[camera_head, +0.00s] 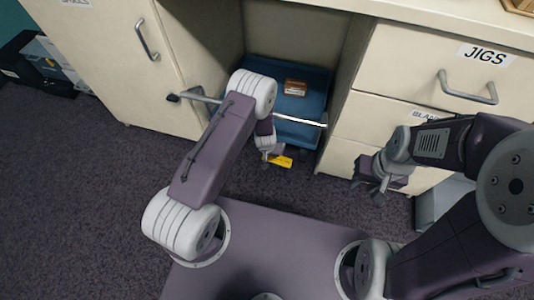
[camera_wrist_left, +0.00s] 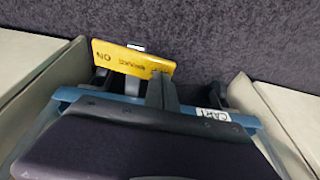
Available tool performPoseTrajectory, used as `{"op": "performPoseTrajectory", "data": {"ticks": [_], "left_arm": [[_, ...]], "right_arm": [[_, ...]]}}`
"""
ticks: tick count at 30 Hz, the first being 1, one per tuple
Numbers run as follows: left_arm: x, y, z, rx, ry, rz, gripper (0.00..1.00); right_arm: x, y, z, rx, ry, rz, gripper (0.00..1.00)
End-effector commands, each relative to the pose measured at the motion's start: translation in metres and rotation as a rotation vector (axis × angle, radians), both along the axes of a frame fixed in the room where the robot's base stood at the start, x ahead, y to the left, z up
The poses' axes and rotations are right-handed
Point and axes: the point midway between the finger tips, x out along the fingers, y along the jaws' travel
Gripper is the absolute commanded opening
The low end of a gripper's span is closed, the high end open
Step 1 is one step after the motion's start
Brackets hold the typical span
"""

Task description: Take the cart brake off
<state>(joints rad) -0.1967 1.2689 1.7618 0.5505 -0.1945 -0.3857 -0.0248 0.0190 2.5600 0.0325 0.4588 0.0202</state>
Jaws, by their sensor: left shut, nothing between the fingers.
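The blue cart (camera_head: 263,73) stands in the bay between two cream cabinets, with a metal bar (camera_head: 309,121) across its front. A yellow tag (camera_head: 281,161) shows low at its front.
A small brown box (camera_head: 295,88) lies in the cart. Drawers marked JIGS (camera_head: 420,65) stand right and a cabinet door with a handle (camera_head: 146,40) left, both close beside the bay. Dark carpet (camera_head: 85,215) is clear at left.

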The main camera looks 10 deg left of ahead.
Motion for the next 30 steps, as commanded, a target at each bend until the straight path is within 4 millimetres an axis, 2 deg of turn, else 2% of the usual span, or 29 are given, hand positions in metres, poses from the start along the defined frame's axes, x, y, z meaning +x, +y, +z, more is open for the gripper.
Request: {"op": "performPoseTrajectory", "data": {"ticks": [5,8,14,30], "left_arm": [[-0.001,0.002,0.000,0.000,0.002,0.000,0.00],[-0.001,0.009,-0.010,0.000,0.004,0.003,0.00],[0.000,0.009,-0.013,0.000,0.000,0.000,0.00],[0.000,0.009,0.004,0.000,0.000,0.000,0.00]], "right_arm": [[0.000,0.000,0.005,0.000,0.000,0.000,0.36],[0.000,0.000,0.012,0.000,0.000,0.000,0.36],[0.000,0.000,0.009,0.000,0.000,0.000,0.36],[0.000,0.000,0.026,0.000,0.000,0.000,0.36]]}}
